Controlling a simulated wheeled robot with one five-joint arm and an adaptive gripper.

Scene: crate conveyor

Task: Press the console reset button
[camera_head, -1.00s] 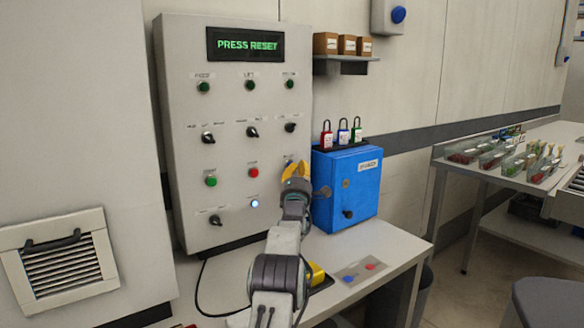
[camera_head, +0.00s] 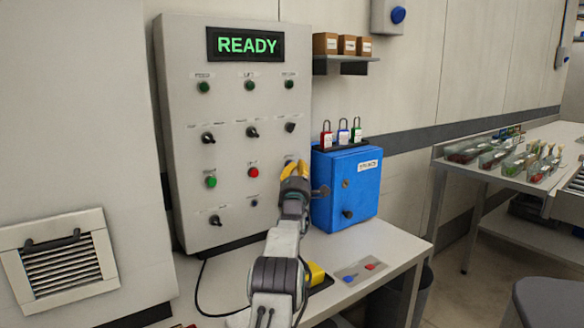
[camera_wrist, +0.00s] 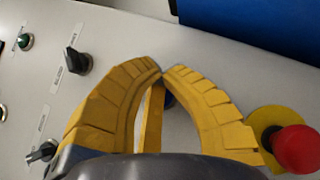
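The grey console (camera_head: 185,130) stands upright on the bench, and its display (camera_head: 245,44) reads READY in green. My gripper (camera_head: 294,167) is at the lower right of the console face. Its yellow fingers (camera_wrist: 162,73) are bent together with the tips meeting, and nothing shows held between them. Behind the fingers in the wrist view, a small part of a blue button (camera_wrist: 168,99) shows on the panel; the fingers hide most of it. I cannot tell whether the fingertips touch it. The small lamp (camera_head: 254,202) on the console is dark.
A red mushroom button (camera_wrist: 297,149) on a yellow base is close beside the fingers. A blue box (camera_head: 345,190) with padlocks on top stands right of the console. Green buttons, a red button (camera_head: 253,173) and black knobs (camera_head: 252,132) fill the panel.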

